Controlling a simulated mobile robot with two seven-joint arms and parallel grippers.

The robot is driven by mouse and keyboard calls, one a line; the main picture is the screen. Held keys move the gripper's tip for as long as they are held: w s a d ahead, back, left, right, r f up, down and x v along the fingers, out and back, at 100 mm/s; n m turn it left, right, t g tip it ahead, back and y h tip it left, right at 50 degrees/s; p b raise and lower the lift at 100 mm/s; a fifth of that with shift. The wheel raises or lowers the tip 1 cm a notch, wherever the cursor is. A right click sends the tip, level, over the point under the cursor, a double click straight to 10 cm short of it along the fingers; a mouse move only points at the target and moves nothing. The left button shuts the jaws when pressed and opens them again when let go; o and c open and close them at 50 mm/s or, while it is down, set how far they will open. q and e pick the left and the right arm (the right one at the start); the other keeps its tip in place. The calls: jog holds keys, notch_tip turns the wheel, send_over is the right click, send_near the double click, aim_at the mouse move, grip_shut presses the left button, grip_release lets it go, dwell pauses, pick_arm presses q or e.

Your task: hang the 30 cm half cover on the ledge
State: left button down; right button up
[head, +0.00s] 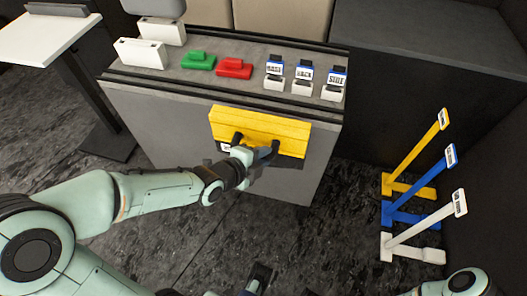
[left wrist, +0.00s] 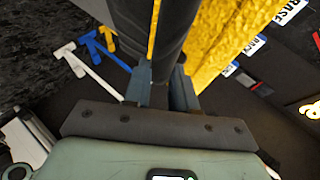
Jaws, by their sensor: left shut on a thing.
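The yellow half cover (head: 262,124) is a wide block with dark handle-like parts on its front. It is in front of the grey counter's front face, its upper edge just below the counter's front edge in the head view. My left gripper (head: 250,160) is shut on a dark part of it. The left wrist view shows the fingers (left wrist: 163,92) around a dark bar, with the rough yellow surface (left wrist: 225,35) beside it. I cannot tell whether the cover touches the counter. A dark gripper, seemingly my right (head: 260,275), is low in the head view; its jaws are unclear.
The counter's dark front rail (head: 190,88) is a possible ledge. On top are a green block (head: 198,62), a red block (head: 233,69) and several labelled white holders (head: 302,82). Yellow, blue and white stands (head: 412,215) are on the floor at right. A white table (head: 45,38) stands left.

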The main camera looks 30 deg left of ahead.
dwell(0.4)
notch_tip(320, 180, up, 6)
jog(key=w+p, duration=0.1)
jog(key=p, duration=0.5)
dwell(1.5)
